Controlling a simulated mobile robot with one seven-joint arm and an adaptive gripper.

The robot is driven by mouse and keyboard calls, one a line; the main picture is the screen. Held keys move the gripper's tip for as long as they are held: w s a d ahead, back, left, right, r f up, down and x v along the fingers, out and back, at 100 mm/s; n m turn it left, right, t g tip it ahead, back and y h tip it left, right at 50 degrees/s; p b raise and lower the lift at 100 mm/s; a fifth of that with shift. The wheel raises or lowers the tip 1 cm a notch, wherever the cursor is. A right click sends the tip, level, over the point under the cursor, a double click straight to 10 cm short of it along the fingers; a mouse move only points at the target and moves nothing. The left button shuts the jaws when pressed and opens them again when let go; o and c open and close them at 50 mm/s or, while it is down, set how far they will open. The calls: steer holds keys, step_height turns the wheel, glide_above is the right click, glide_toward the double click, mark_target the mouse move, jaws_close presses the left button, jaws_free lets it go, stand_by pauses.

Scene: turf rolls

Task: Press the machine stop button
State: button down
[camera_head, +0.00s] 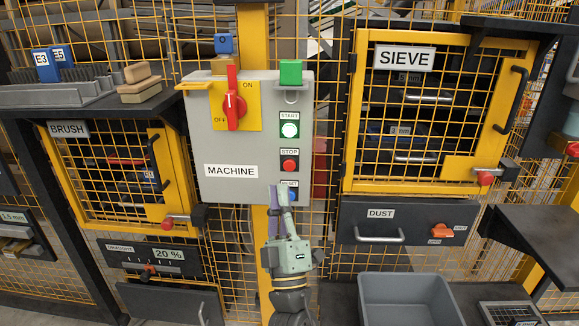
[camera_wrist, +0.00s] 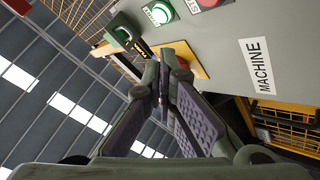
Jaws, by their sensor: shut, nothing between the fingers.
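The red stop button (camera_head: 290,165) sits under a STOP label on the grey MACHINE panel (camera_head: 215,125), between the green-rimmed start button (camera_head: 290,130) above and the blue reset button (camera_head: 292,190) below. My gripper (camera_head: 279,190) is shut and empty, pointing up in front of the panel's lower right part and partly covering the reset button. In the wrist view my shut fingers (camera_wrist: 166,62) cross the picture's middle. The stop button (camera_wrist: 208,2) is cut off at the top edge there, beside the start button (camera_wrist: 158,13). Whether the fingers touch the panel cannot be told.
A red rotary switch (camera_head: 233,106) on a yellow plate and a green block (camera_head: 291,72) are on the panel's upper part. The SIEVE cabinet (camera_head: 350,120) stands right, the BRUSH cabinet (camera_head: 62,150) left. A grey bin (camera_head: 408,277) is below right.

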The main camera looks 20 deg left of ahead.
steer(key=shift+w+a+b, duration=0.1)
steer(key=shift+w+a, duration=0.25)
steer(key=shift+w, duration=0.8)
steer(key=shift+w+a+b, duration=0.15)
steer(key=shift+w+a, duration=0.15)
steer(key=shift+w, duration=0.85)
steer(key=shift+w+a+b, duration=0.1)
steer(key=shift+w+a, duration=0.25)
steer(key=shift+w, duration=0.8)
steer(key=shift+w, duration=0.15)
steer(key=shift+w+a, duration=0.1)
steer(key=shift+w, duration=0.15)
steer(key=shift+w+a, duration=0.15)
steer(key=shift+w, duration=0.25)
steer(key=shift+s, duration=0.15)
steer(key=shift+s+d, duration=0.3)
steer(key=shift+s, duration=0.35)
steer(key=shift+s+d+p, duration=0.15)
steer(key=shift+s+d, duration=0.05)
steer(key=shift+s, duration=0.6)
steer(key=shift+s+d+p, duration=0.1)
steer(key=shift+s+d, duration=0.15)
steer(key=shift+s, duration=0.6)
steer(key=shift+s+d+p, duration=0.15)
steer(key=shift+s+d, duration=0.05)
steer(key=shift+s, duration=0.6)
